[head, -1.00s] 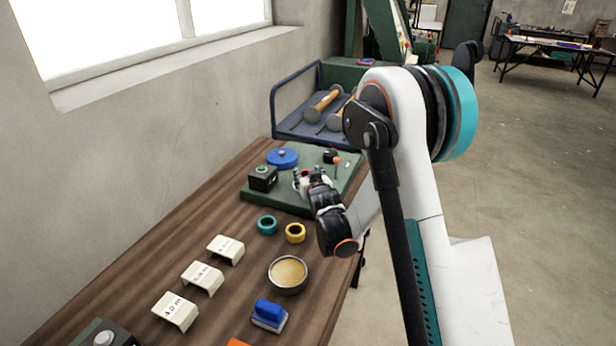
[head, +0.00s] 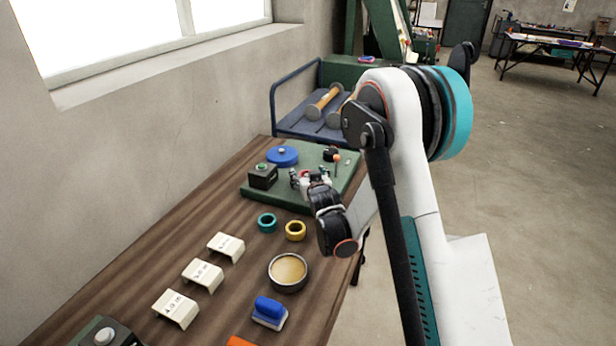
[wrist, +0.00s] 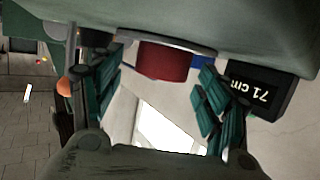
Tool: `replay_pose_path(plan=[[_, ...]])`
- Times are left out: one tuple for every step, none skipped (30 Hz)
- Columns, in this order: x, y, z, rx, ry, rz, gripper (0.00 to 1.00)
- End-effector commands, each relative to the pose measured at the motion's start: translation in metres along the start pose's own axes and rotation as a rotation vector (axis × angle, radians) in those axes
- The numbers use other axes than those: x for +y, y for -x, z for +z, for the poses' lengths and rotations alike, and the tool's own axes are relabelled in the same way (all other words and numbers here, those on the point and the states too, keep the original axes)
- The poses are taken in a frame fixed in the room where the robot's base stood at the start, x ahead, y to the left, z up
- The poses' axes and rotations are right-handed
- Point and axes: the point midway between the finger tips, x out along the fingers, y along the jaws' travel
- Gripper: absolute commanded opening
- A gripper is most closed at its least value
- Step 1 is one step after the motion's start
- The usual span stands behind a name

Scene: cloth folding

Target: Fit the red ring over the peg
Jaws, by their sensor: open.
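The red ring (wrist: 163,62) shows between the finger pads in the wrist view, against a grey round flange by the green board. In the head view only a small red patch of it (head: 305,174) shows, between the fingers. My gripper (wrist: 155,92) is open, with a teal-padded finger on each side of the ring and gaps between pads and ring. In the head view my gripper (head: 307,181) is low over the green board (head: 262,194). I cannot make out the peg; the ring and gripper may hide it, so I cannot tell whether the ring is around it.
On the board are a black box with a green button (head: 263,177), a blue disc (head: 282,157) and a small orange-topped post (head: 337,160). Teal (head: 267,223) and yellow (head: 295,230) rings lie in front.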

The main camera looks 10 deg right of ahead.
Motion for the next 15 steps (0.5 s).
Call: replay_pose_path(plan=[[0.0, 0.0, 0.0, 0.0, 0.0, 0.0, 0.69], [0.0, 0.0, 0.0, 0.0, 0.0, 0.0, 0.69], [0.0, 0.0, 0.0, -0.001, 0.0, 0.0, 0.69], [0.0, 0.001, 0.0, 0.0, 0.0, 0.0, 0.69], [0.0, 0.002, 0.0, 0.0, 0.0, 0.0, 0.69], [0.0, 0.004, 0.0, 0.0, 0.0, 0.0, 0.69], [0.0, 0.006, 0.0, 0.0, 0.0, 0.0, 0.69], [0.0, 0.009, 0.0, 0.0, 0.0, 0.0, 0.69], [0.0, 0.014, 0.0, 0.0, 0.0, 0.0, 0.69], [0.0, 0.019, 0.0, 0.0, 0.0, 0.0, 0.69], [0.0, 0.024, 0.0, 0.0, 0.0, 0.0, 0.69], [0.0, 0.032, 0.0, 0.0, 0.0, 0.0, 0.69], [0.0, 0.038, 0.0, 0.0, 0.0, 0.0, 0.69], [0.0, 0.045, 0.0, 0.0, 0.0, 0.0, 0.69], [0.0, 0.053, 0.0, 0.0, 0.0, 0.0, 0.69]])
